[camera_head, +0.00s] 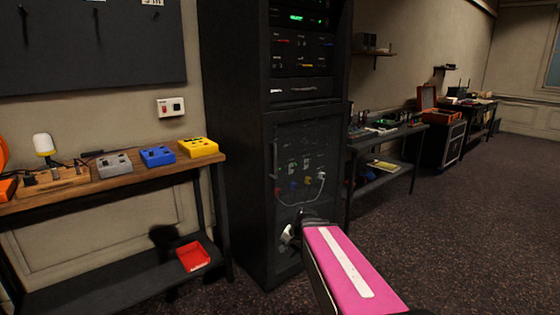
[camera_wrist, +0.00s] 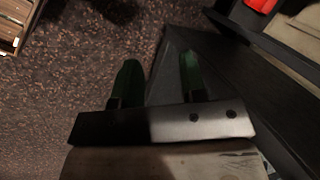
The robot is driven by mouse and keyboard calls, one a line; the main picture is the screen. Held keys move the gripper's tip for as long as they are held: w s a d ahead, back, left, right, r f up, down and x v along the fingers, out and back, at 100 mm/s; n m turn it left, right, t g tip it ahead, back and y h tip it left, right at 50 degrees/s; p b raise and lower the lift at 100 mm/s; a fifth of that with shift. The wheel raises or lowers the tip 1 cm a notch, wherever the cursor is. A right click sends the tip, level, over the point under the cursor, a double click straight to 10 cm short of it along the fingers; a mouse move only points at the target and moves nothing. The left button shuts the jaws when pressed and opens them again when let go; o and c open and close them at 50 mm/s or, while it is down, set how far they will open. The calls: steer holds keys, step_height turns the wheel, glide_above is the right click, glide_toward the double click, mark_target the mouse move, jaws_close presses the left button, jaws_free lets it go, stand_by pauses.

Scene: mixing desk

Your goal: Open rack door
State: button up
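The rack (camera_head: 237,150) is a tall dark cabinet in the middle of the head view. Its lower door (camera_head: 302,140) looks closed, with a see-through panel and cables showing behind it. A small upright handle (camera_head: 276,168) seems to sit near the door's left edge. My gripper (camera_head: 287,233) is low in front of the door, below the handle, partly hidden by my pink arm. In the wrist view my gripper (camera_wrist: 160,80) has two green fingers apart with nothing held between them. A dark surface, probably the rack (camera_wrist: 235,75), lies beyond and right of the fingers; contact cannot be told.
A wooden bench (camera_head: 110,180) with coloured boxes stands left of the rack, a red tray (camera_head: 193,256) on its lower shelf. A dark desk (camera_head: 385,140) with gear stands to the right. Carpet (camera_head: 460,220) is clear at the right front.

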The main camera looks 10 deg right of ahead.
steer(key=w+d+r+m+t+y, duration=0.2)
steer(key=w+r+m+t+y, duration=0.15)
steer(key=w+r+m, duration=0.5)
steer(key=w+d+r+m+t+y, duration=0.2)
steer(key=w+r+m+t, duration=0.3)
steer(key=r, duration=0.7)
steer(key=w+d+r+m+t+y, duration=0.2)
steer(key=w+r+m+t+y, duration=0.1)
steer(key=w+r+m, duration=0.6)
steer(key=shift+n+h, duration=0.25)
steer(key=shift+n, duration=0.1)
steer(key=x, duration=0.3)
steer(key=a+x, duration=0.1)
steer(key=x, duration=0.2)
steer(key=s+x, duration=0.1)
steer(key=x, duration=0.2)
steer(key=shift+s+a+r, duration=0.1)
steer(key=shift+s+a, duration=0.05)
steer(key=shift+a, duration=0.05)
jaws_close()
